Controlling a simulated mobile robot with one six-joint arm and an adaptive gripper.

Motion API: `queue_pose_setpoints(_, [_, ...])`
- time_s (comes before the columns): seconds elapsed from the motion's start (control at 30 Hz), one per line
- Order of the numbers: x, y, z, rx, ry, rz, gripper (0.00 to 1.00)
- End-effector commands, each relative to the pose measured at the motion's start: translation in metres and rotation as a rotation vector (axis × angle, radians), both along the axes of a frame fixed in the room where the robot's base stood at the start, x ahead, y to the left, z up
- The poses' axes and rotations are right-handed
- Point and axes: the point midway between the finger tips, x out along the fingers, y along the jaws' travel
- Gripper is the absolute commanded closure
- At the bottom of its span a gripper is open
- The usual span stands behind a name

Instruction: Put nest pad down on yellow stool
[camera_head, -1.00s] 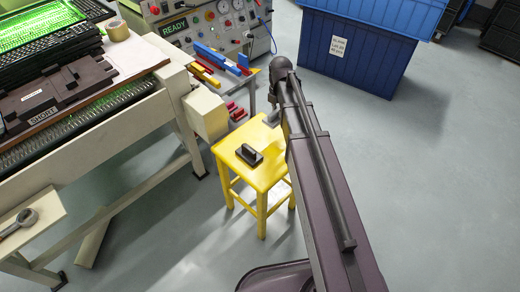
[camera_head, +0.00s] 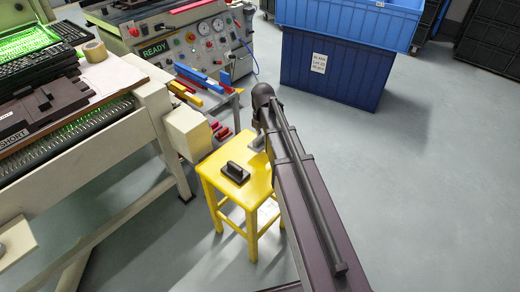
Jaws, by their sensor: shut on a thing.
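The yellow stool (camera_head: 213,174) stands in the middle of the body camera view. A small black block with a raised handle (camera_head: 235,172) rests on its top; I cannot tell whether this is the nest pad. My dark arm rises from the bottom and covers the stool's right side. A small grey part (camera_head: 258,143) shows at the arm's left edge, over the stool's far right corner; I cannot tell what it is or whether it touches the seat. My gripper's jaws, and anything in them, are hidden behind the arm.
Behind the stool is a grey side table with coloured blocks (camera_head: 198,82). A blue bin (camera_head: 335,65) stands behind. The floor on the right is clear.

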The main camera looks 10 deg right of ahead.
Motion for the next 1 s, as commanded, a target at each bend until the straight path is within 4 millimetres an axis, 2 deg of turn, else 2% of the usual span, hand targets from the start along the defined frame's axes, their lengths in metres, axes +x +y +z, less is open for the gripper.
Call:
queue_pose_setpoints(0.1, [0.000,0.000,-0.008,0.000,0.000,0.000,1.00])
queue_pose_setpoints(0.63, [0.000,-0.001,-0.011,0.000,0.000,-0.001,1.00])
queue_pose_setpoints(1.0, [0.000,-0.001,-0.039,0.000,0.000,-0.001,1.00])
